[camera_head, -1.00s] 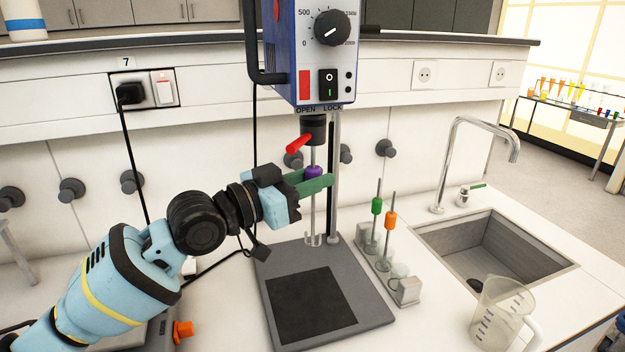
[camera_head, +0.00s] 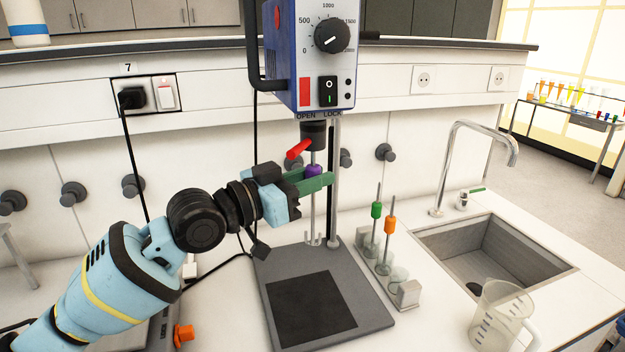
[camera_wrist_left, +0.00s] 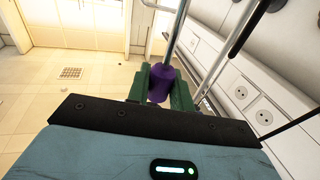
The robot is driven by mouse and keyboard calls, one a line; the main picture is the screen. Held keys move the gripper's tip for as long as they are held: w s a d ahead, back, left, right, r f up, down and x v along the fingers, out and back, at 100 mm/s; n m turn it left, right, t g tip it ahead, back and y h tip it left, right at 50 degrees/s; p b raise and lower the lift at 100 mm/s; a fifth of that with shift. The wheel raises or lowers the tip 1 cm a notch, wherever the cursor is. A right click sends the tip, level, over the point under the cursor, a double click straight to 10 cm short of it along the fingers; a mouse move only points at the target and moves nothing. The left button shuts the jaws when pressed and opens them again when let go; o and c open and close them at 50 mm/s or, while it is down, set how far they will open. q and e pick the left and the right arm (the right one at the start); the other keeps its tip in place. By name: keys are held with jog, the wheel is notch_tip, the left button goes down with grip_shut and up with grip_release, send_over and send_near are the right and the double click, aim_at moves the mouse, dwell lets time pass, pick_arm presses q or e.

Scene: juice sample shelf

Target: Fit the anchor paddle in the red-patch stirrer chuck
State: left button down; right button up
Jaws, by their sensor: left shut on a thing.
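The stirrer (camera_head: 310,50) has a blue housing with a red patch (camera_head: 305,88) on its front. Below it is the dark chuck (camera_head: 313,134) with a red lever (camera_head: 298,149) pointing left, under the OPEN and LOCK marks. My left gripper (camera_head: 316,180) is shut on the purple collar of the anchor paddle (camera_head: 314,171). The paddle hangs upright, its shaft top at the chuck's underside and its anchor end above the base plate. Whether the shaft is inside the chuck I cannot tell. The purple collar (camera_wrist_left: 160,84) sits between green fingers in the left wrist view. My right gripper is out of view.
A rack (camera_head: 408,293) with green-collared (camera_head: 376,210) and orange-collared (camera_head: 390,222) paddles is to the right. A sink (camera_head: 495,250) and a beaker (camera_head: 497,318) lie farther right.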

pick_arm(q)
jog(key=shift+r, duration=0.8)
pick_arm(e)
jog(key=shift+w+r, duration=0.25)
pick_arm(q)
jog(key=c, duration=1.2)
grip_release()
jog(key=shift+f, duration=0.1)
jog(key=shift+o, duration=0.2)
jog(key=shift+f, duration=0.1)
jog(key=shift+s+a+f, duration=0.15)
jog(key=shift+a, duration=0.15)
jog(key=v, duration=0.7)
jog(key=shift+b, duration=0.45)
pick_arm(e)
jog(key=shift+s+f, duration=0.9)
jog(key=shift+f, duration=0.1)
pick_arm(q)
jog(key=shift+s, duration=0.15)
